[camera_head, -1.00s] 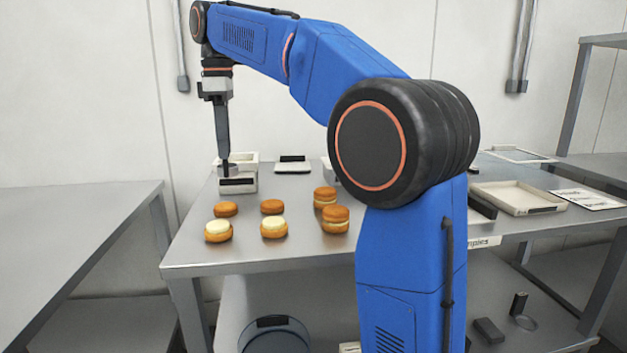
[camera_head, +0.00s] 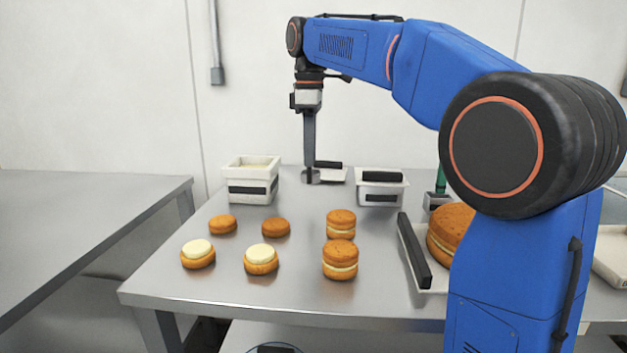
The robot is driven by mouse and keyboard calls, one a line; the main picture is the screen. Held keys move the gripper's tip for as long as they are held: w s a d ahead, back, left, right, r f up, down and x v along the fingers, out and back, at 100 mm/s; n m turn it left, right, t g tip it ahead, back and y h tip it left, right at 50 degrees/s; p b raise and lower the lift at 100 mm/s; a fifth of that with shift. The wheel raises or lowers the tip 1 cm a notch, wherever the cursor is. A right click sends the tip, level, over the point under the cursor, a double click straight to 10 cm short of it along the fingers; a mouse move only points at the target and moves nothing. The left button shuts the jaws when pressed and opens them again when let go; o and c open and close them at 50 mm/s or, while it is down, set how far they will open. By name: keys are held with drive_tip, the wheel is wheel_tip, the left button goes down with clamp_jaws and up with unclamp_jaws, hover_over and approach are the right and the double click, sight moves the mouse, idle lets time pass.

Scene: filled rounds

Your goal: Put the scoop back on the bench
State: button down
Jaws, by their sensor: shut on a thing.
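My gripper (camera_head: 309,165) points straight down over the back of the steel bench (camera_head: 290,301). It is shut on the scoop (camera_head: 312,178), whose small grey metal end shows at the tips. The scoop is upright and low, close to the bench top; I cannot tell whether it touches. The rest of the scoop is hard to make out against the gripper. The scoop is between a white tub (camera_head: 249,192) of pale filling on the left and a second white tub (camera_head: 381,194) on the right.
A pale flat item (camera_head: 334,176) with a dark bar is right behind the scoop. Plain rounds (camera_head: 276,228), cream-topped rounds (camera_head: 261,262) and stacked filled rounds (camera_head: 340,264) stand in front. A tray (camera_head: 431,284) of rounds is at right, partly behind my arm. Bare bench lies at front left.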

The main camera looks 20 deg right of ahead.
sight(309, 175)
drive_tip(key=shift+f, duration=2.85)
drive_tip(key=shift+f, duration=0.1)
drive_tip(key=c, duration=1.7)
unclamp_jaws()
wheel_tip(309, 175, up, 12)
drive_tip(key=shift+r, duration=0.15)
